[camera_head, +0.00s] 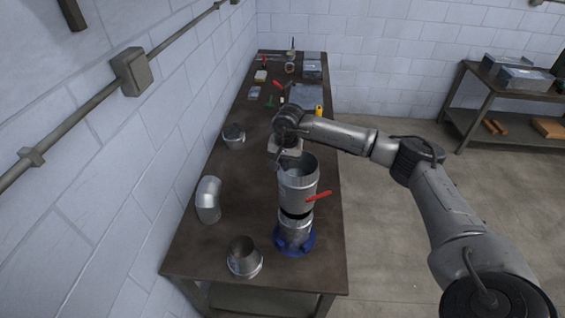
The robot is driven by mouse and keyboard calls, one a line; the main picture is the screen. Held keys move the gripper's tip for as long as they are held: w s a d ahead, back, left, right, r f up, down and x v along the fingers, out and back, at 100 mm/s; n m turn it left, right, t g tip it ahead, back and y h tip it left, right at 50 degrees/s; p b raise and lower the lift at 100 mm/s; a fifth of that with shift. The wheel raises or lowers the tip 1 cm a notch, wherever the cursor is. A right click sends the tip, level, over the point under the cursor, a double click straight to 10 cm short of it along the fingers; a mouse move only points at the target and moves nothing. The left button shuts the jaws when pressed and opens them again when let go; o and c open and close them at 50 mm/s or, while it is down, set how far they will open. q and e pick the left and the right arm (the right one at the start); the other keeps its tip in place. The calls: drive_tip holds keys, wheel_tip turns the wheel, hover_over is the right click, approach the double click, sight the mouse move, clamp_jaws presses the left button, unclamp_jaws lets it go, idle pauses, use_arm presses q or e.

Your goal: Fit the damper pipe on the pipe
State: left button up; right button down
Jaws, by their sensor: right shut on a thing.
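The damper pipe (297,184) is a grey metal cylinder with a red handle (318,197) on its right side. It is upright, directly above the pipe (296,228), with a dark band between them; I cannot tell whether this is a gap or a seal. The pipe stands upright in a blue round base (294,241) on the table. My right gripper (284,161) is shut on the damper pipe at its upper rim, on the far left side. Its fingertips are small and partly hidden. My left gripper is not in view.
On the brown table (225,252) stand a metal elbow (208,200), a short flanged collar (243,258) and another fitting (233,136). Several tools and metal pieces lie at the far end. A block wall borders the table's left. A shelf table (505,112) stands back right.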

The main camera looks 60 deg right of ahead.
drive_tip(key=shift+f+b, duration=0.95)
drive_tip(key=shift+f, duration=0.8)
wheel_tip(320, 180, down, 2)
drive_tip(key=shift+f+b, duration=0.25)
drive_tip(key=shift+b, duration=0.75)
drive_tip(key=shift+f+b, duration=0.3)
drive_tip(key=shift+f, duration=0.1)
drive_tip(key=c, duration=1.2)
unclamp_jaws()
